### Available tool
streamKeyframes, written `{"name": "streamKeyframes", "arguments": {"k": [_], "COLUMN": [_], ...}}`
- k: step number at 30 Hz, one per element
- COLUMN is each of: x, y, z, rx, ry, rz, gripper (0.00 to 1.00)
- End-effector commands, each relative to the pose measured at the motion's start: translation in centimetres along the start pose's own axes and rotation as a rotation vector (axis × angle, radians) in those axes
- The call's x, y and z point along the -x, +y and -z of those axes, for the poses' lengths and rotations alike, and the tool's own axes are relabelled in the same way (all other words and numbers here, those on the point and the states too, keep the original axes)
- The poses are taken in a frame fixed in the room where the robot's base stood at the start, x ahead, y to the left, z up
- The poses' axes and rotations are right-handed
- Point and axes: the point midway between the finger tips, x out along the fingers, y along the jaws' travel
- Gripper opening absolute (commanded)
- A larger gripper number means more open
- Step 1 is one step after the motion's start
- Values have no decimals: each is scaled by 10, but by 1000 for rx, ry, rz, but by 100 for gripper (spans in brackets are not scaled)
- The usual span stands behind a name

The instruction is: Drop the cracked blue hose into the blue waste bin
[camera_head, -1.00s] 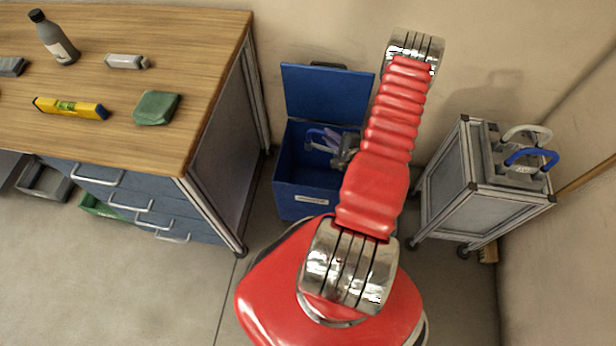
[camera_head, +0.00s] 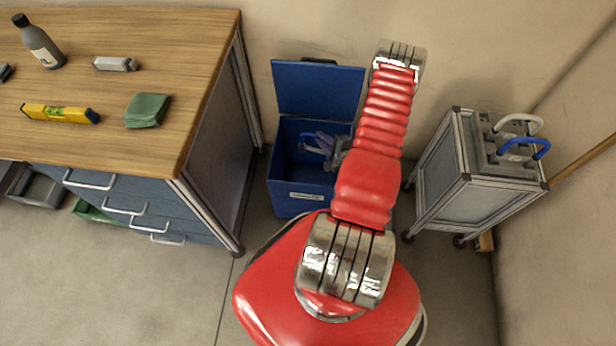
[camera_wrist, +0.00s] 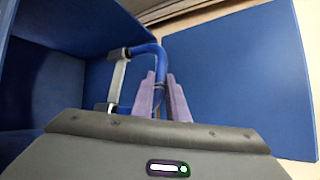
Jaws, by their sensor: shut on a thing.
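A blue hose (camera_wrist: 148,48) is held between the two purple fingers of my gripper (camera_wrist: 164,85) in the wrist view. It bends over with a dark collar and a pale grey piece at its left end. No crack can be made out. The blue waste bin (camera_head: 302,203) stands on the floor with its lid (camera_head: 318,90) up. In the head view my gripper (camera_head: 322,143) is at the bin's opening, and the hose shows there small and partly hidden. The bin's walls and lid fill much of the wrist view. My arm covers the bin's right side.
A workbench (camera_head: 195,70) stands left of the bin, holding a bottle (camera_head: 40,42), a yellow level (camera_head: 60,113) and a green cloth (camera_head: 148,110). A cart (camera_head: 440,190) on the right bears a grey rack with a white and a blue looped piece (camera_head: 527,147).

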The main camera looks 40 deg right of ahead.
Motion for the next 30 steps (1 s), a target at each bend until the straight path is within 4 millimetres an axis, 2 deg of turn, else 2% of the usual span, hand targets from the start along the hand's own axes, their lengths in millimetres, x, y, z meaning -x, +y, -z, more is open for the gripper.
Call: {"name": "streamKeyframes", "arguments": {"k": [6, 16, 17, 18, 25, 30], "x": [-6, -7, -7, -7, -7, -7], "y": [12, 14, 14, 14, 14, 14], "z": [5, 6, 6, 6, 5, 5], "rx": [1, 1, 1, 1, 1, 1], "ry": [-1, -1, -1, -2, -2, -2], "rz": [1, 1, 1, 0, 0, 0], "gripper": [0, 0, 15, 17, 34, 35]}}
